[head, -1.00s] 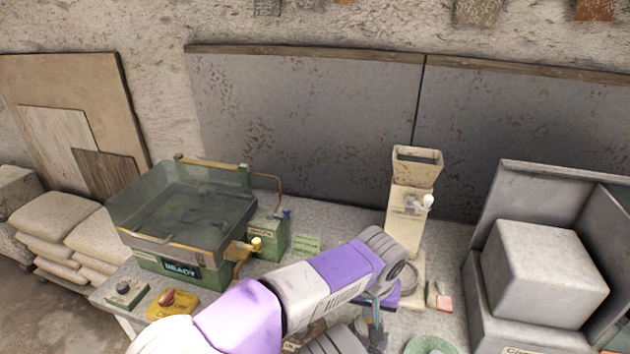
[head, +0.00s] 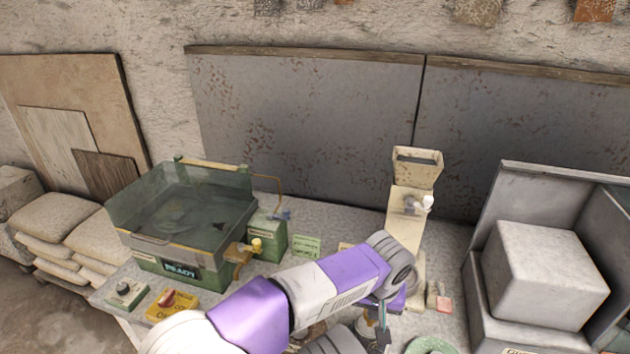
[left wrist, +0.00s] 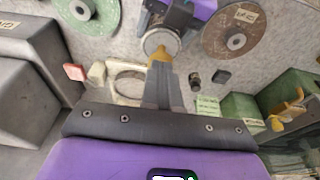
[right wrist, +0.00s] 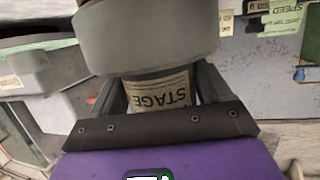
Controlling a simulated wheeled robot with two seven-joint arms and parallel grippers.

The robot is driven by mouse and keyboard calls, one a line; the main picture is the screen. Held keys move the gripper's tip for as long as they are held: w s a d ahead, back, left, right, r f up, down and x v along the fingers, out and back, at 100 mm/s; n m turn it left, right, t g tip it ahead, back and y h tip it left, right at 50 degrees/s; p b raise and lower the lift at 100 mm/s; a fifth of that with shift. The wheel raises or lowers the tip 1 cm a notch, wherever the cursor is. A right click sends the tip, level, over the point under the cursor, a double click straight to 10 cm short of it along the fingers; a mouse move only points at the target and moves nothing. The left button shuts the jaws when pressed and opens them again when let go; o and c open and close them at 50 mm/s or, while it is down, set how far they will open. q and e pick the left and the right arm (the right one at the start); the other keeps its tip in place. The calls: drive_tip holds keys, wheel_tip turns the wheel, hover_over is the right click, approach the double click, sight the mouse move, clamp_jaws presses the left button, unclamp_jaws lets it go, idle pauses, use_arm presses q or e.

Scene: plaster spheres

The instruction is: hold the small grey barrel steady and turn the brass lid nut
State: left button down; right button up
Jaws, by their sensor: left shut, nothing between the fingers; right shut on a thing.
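The small grey barrel (left wrist: 152,41) stands upright in the left wrist view, with the brass lid nut (left wrist: 158,54) over it. My left gripper (left wrist: 163,78) is shut and empty, its fingertips at or very close to the nut; whether they touch is unclear. In the right wrist view my right gripper (right wrist: 160,100) is shut around the barrel's side, which carries an upside-down paper label reading STAGE (right wrist: 158,92). A wide grey rounded part covers the top of that view.
A green tank (head: 180,210) with a brass tap stands left, a yellow control box (head: 172,305) before it. A cream hopper stand (head: 405,215) is behind my left wrist. A grey block housing (head: 545,270) is right. A brown disc (left wrist: 235,40) and green disc (left wrist: 88,12) lie nearby.

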use_arm(q)
drive_tip(key=shift+s+x, duration=0.2)
drive_tip(key=shift+x, duration=0.8)
drive_tip(key=shift+s+x, duration=0.2)
drive_tip(key=shift+x, duration=0.75)
drive_tip(key=shift+w+a+f, duration=0.1)
drive_tip(key=shift+w, duration=0.05)
drive_tip(key=shift+w+a, duration=0.2)
drive_tip(key=shift+a, duration=0.3)
drive_tip(key=shift+s, duration=0.15)
drive_tip(key=w+v, duration=0.1)
drive_tip(key=v, duration=0.5)
drive_tip(key=shift+s, duration=0.2)
drive_tip(key=shift+d, duration=0.1)
